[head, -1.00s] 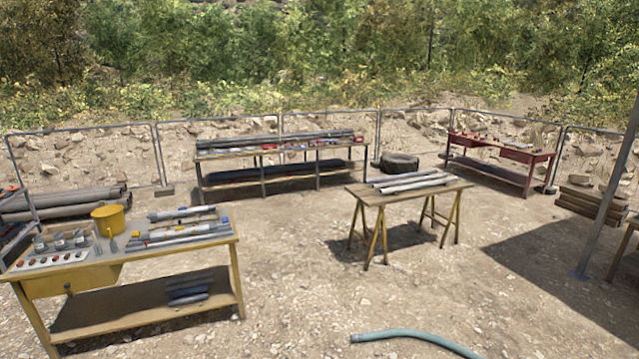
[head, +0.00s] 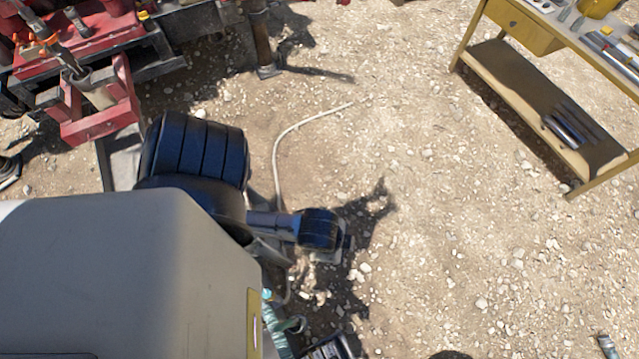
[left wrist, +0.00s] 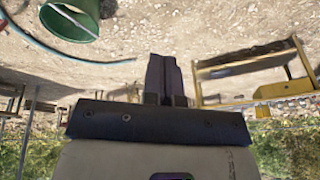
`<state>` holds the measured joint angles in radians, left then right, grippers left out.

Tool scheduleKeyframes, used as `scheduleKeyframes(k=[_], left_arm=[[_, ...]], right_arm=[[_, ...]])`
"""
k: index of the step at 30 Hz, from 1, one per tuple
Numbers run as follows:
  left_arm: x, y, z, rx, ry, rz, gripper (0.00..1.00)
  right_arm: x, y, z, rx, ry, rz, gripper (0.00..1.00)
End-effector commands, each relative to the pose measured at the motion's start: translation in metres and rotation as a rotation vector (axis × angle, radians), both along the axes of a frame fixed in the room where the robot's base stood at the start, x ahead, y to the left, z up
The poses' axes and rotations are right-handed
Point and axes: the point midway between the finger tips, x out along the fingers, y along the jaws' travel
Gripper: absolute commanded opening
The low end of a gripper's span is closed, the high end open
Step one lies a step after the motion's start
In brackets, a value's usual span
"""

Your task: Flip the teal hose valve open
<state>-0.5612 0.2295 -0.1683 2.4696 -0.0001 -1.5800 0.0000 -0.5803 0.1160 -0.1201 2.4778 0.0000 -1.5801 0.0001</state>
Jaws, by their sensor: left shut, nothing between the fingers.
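The teal hose (left wrist: 62,59) lies on the gravel in the left wrist view, curving from the upper left to an end near the middle. In the head view a short teal piece (head: 277,330) shows at the bottom edge, partly hidden behind the large beige body. Another teal end (head: 608,347) shows at the bottom right. I cannot make out the valve or its lever for sure. My left gripper (left wrist: 164,60) shows in the left wrist view, its dark fingers together and empty, apart from the hose. My right gripper is not in view.
A yellow workbench (head: 500,75) is at the upper right of the head view. A red rack with tools (head: 95,45) is at the upper left. A pale thin hose (head: 277,150) crosses the ground. Open gravel lies between.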

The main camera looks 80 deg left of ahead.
Motion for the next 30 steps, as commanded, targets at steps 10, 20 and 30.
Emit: scheduleKeyframes(k=[10, 20, 30], left_arm=[[-0.04, 0.003, -0.2, 0.1, 0.222, -0.216, 0.0], [-0.143, 0.037, -0.37, 0.151, 0.579, -0.825, 0.0], [-0.217, 0.052, -0.419, -0.022, 0.644, -1.71, 0.0]], right_arm=[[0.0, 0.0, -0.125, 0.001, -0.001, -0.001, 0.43], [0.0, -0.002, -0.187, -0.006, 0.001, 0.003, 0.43], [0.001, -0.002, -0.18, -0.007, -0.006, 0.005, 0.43]])
